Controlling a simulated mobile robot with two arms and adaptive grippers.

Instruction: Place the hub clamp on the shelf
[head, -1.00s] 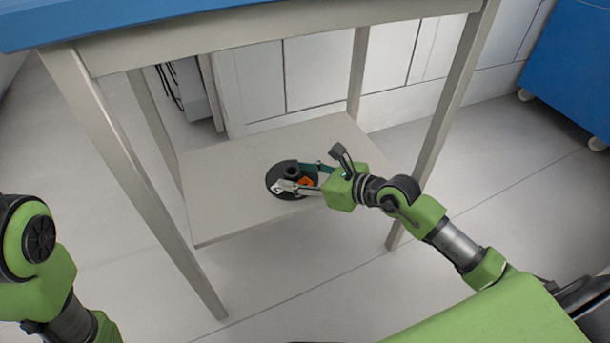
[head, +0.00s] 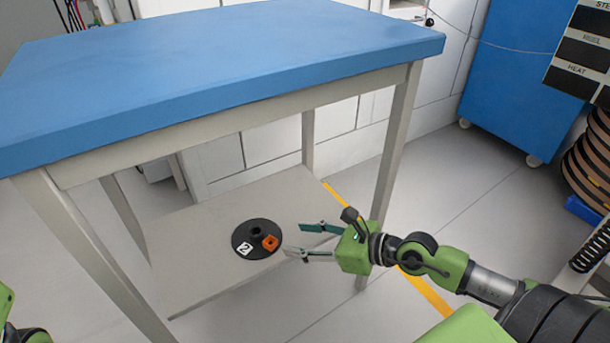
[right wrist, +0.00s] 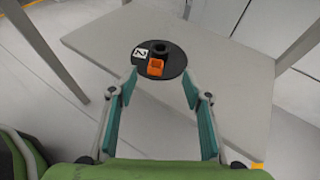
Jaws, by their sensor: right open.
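The hub clamp (head: 257,239) is a black disc with a raised centre hub, an orange block and a white label reading 2. It rests flat on the grey lower shelf (head: 200,283) under the blue-topped table. It also shows in the right wrist view (right wrist: 175,65), just beyond the fingertips. My right gripper (head: 300,240) is open and empty, to the right of the disc and apart from it. In the right wrist view its teal fingers (right wrist: 160,82) are spread with nothing between them. My left gripper is out of view; only a bit of green arm shows at the left edge.
The blue tabletop (head: 220,75) overhangs the shelf. Its legs (head: 392,150) stand at the corners, one close behind my right gripper. A blue cabinet (head: 530,75) on casters and a rack of brown reels (head: 590,160) stand at the right. The floor between is clear.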

